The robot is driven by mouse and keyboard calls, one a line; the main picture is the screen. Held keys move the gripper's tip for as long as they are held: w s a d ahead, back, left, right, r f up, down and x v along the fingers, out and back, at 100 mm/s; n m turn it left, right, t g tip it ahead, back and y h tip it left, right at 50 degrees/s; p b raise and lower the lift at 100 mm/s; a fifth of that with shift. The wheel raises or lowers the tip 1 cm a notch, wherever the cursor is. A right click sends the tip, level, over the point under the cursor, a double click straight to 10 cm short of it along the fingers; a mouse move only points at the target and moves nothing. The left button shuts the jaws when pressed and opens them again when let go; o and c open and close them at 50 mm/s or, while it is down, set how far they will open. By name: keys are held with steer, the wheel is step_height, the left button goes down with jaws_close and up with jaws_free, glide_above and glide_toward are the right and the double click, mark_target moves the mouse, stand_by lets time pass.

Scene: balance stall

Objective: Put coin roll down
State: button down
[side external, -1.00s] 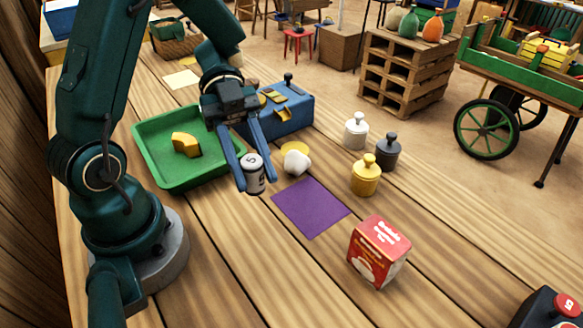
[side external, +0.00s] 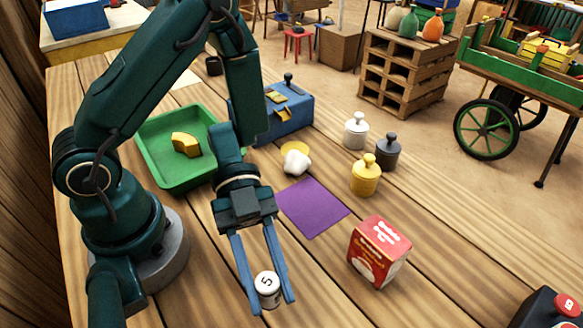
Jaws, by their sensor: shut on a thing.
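The coin roll (side external: 268,291) is a short white and grey cylinder with a "5" on its top. My gripper (side external: 266,300) is shut on it, one blue finger on each side. The roll is upright, close above or on the bare wooden table (side external: 330,300) near the front; I cannot tell whether it touches the wood. A purple mat (side external: 312,208) lies behind and to the right of it.
A red and white box (side external: 379,252) stands to the right. Yellow (side external: 366,175), white (side external: 355,131) and dark grey (side external: 387,152) weights stand farther back. A green tray (side external: 160,170) holds a yellow piece (side external: 186,144). A white lump (side external: 296,162) and a blue box (side external: 290,112) are behind the mat.

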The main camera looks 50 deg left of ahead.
mark_target(268, 295)
steer(key=shift+f, duration=1.5)
steer(key=shift+f, duration=0.15)
steer(key=c, duration=0.5)
jaws_free()
steer(key=shift+c, duration=0.2)
